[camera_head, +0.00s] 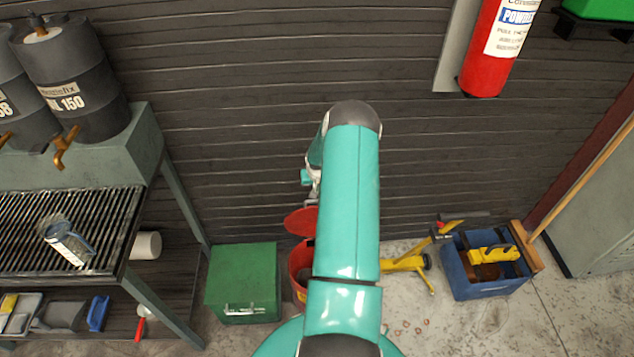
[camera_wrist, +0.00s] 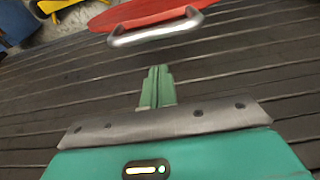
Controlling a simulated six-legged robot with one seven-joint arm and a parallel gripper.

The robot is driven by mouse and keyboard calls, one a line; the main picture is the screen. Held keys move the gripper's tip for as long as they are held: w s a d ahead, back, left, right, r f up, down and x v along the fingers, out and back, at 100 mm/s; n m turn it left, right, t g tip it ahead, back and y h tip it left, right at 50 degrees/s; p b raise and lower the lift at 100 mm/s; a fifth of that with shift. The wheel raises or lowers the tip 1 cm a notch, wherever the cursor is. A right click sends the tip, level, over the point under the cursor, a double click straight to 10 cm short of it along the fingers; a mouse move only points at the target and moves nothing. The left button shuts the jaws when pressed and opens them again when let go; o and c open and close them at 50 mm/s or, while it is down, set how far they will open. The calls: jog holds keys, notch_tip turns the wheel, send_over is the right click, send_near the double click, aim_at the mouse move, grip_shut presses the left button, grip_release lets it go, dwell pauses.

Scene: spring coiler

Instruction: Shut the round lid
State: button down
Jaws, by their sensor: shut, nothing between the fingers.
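The round red lid (camera_head: 301,221) stands raised at the rear of a red round bin (camera_head: 299,265), partly behind my teal arm. The bin's mouth shows open below it. In the wrist view the lid (camera_wrist: 140,12) is at the top edge, cut off by the frame, with a silver bar handle (camera_wrist: 155,33) on it. My gripper (camera_wrist: 157,72) is shut and empty. Its fingertips point toward the handle, with a visible gap between them in the picture. In the head view my arm hides most of the gripper and the bin's right side.
A green box (camera_head: 243,283) stands just left of the bin. A yellow tool stand (camera_head: 405,263) and a blue crate (camera_head: 485,280) are to its right. A grated workbench (camera_head: 70,225) with drums is at the left. A dark slatted wall (camera_head: 240,110) is behind.

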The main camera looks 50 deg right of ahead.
jog(key=shift+s+a+r, duration=0.2)
jog(key=shift+s+a, duration=0.4)
jog(key=shift+a, duration=0.05)
jog(key=shift+s+a+r, duration=0.15)
jog(key=shift+s+a, duration=0.4)
jog(key=shift+a, duration=0.05)
jog(key=shift+a, duration=0.1)
